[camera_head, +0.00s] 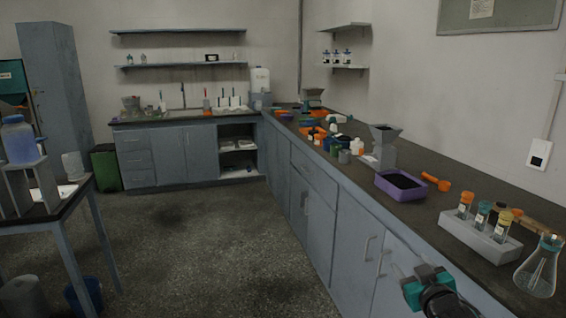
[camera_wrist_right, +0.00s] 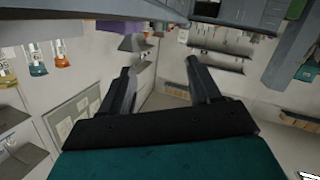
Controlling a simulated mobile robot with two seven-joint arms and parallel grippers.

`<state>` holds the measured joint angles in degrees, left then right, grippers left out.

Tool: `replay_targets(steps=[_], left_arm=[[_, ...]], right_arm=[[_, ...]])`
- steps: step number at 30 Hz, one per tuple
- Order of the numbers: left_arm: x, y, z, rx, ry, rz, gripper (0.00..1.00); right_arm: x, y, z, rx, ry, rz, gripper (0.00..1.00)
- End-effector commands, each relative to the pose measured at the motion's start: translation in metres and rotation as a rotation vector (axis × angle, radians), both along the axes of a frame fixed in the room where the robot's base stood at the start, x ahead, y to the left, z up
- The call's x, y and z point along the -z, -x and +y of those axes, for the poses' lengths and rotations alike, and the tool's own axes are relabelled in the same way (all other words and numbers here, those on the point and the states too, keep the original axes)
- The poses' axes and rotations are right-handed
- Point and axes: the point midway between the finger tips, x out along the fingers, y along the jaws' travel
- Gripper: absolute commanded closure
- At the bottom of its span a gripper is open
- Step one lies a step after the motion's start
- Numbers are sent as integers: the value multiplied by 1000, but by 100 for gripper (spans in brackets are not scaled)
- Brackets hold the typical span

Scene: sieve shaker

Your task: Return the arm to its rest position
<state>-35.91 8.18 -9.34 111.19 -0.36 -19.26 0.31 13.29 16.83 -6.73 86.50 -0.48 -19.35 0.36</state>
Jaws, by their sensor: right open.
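My right gripper (camera_head: 428,284) shows at the bottom right of the head view, in front of the bench's cabinet doors and below the worktop edge. In the right wrist view its two dark fingers (camera_wrist_right: 158,88) stand apart with nothing between them. The wrist view is tilted and shows the room upside down. My left gripper is not in either view.
The long worktop (camera_head: 410,213) runs along the right wall. A vial rack (camera_head: 480,238), a conical flask (camera_head: 537,268), a purple tray (camera_head: 401,196) and an orange scoop (camera_head: 436,181) stand near my right arm. The floor (camera_head: 190,250) is open. A small table (camera_head: 40,218) stands left.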

Motion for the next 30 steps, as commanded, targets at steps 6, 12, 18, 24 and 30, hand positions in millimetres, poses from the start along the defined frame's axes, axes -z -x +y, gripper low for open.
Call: replay_targets(steps=[6,12,18,24,30], left_arm=[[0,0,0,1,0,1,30],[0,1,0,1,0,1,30],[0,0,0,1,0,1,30],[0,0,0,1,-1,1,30],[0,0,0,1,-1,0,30]], right_arm=[[95,102,50,-61,-71,168,38],[147,204,87,-92,-151,312,38],[166,277,108,-95,-212,411,38],[169,301,115,-93,-234,442,39],[169,302,115,-94,-234,444,39]])
